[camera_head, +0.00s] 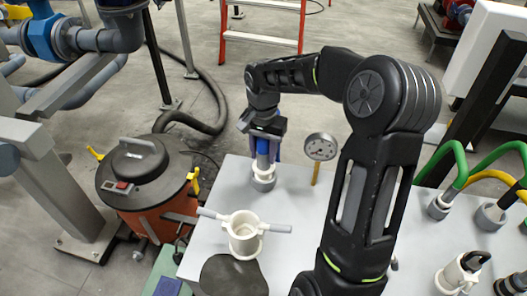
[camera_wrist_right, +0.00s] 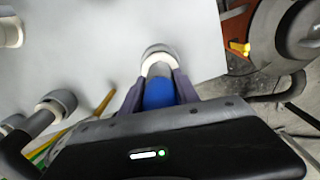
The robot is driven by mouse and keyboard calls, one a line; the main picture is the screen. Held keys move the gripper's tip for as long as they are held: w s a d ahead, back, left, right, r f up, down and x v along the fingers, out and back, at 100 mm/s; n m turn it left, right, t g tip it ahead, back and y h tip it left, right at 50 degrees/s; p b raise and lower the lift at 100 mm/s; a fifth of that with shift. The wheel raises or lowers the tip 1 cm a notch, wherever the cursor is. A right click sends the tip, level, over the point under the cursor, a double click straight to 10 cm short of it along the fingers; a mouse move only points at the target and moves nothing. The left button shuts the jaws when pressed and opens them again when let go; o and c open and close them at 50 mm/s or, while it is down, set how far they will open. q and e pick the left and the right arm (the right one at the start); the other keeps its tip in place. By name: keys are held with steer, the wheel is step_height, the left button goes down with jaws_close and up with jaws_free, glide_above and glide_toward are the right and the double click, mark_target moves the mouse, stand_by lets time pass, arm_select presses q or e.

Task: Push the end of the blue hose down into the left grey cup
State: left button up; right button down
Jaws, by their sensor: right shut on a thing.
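The blue hose (camera_head: 262,147) hangs upright below my right gripper (camera_head: 264,152), its grey end pointing down. My right gripper is shut on the hose; in the wrist view its two fingers (camera_wrist_right: 157,92) close on both sides of the blue part (camera_wrist_right: 158,94). The left grey cup (camera_head: 263,183) stands on the table directly under the hose. It also shows in the wrist view as a pale ring (camera_wrist_right: 157,51). The grey end meets the cup's mouth; how deep it sits I cannot tell. My left gripper is not in view.
A pressure gauge (camera_head: 320,147) on a yellow stem stands right of the cup. A white two-handled pot (camera_head: 244,236) is in front. Two cups with green (camera_head: 447,161) and yellow hoses stand at the right. An orange drum (camera_head: 150,215) stands left of the table.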

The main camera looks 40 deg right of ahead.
steer(key=shift+f+b, duration=0.45)
steer(key=shift+f, duration=0.2)
steer(key=c, duration=0.8)
jaws_free()
steer(key=shift+r, duration=0.1)
step_height(320, 180, up, 8)
steer(key=shift+f, duration=0.15)
steer(key=shift+a, duration=0.1)
